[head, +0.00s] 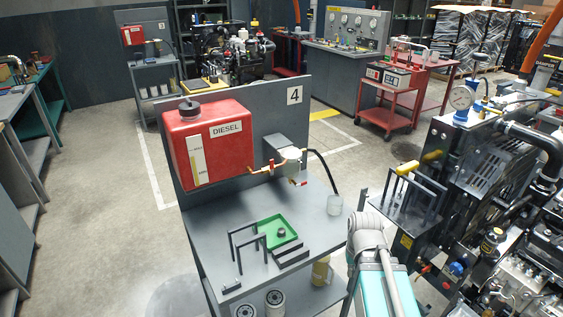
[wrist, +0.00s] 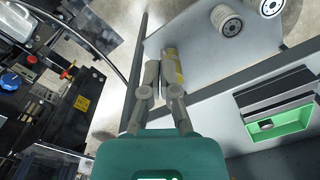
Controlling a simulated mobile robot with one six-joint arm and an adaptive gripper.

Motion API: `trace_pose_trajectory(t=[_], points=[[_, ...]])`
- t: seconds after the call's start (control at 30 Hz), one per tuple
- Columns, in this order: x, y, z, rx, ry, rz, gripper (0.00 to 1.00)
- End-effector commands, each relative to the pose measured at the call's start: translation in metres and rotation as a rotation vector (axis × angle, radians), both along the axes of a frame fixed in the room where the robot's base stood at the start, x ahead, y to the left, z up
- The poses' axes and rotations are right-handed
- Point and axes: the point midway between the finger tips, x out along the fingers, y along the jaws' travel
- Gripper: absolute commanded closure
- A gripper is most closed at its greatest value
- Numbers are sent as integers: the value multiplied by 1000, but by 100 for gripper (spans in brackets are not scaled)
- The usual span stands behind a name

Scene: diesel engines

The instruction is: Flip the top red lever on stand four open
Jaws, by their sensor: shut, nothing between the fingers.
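Stand four is a grey bench with an upright panel (head: 262,110) marked with a 4. A red diesel tank (head: 212,145) is mounted on the panel. Beside the tank, a brass fuel line carries a red lever (head: 271,167), which looks roughly upright. A second red lever (head: 301,182) sits lower and further right, by the grey filter head (head: 287,150). My gripper (wrist: 161,80) is shut and empty in the wrist view, over the stand's right side and away from the levers. The head view shows my arm right of the bench, with the fingers not discernible.
On the bench are a green tray (head: 290,229), dark blocks (head: 291,254), a black frame (head: 233,243) and a clear cup (head: 334,204). White filters (wrist: 227,20) and a yellow cylinder (wrist: 171,62) are on the lower shelf. An engine rig (head: 470,165) stands close on the right.

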Motion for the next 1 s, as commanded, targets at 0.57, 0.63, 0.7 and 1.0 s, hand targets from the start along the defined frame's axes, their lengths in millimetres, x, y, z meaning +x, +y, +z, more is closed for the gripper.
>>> trace_pose_trajectory(t=[0.57, 0.63, 0.7, 1.0], points=[[91, 66, 33, 520, -34, -54, 100], [106, 76, 44, 616, -42, -63, 100], [122, 84, 56, 711, -51, -72, 100], [191, 103, 122, 1118, -95, -113, 100]])
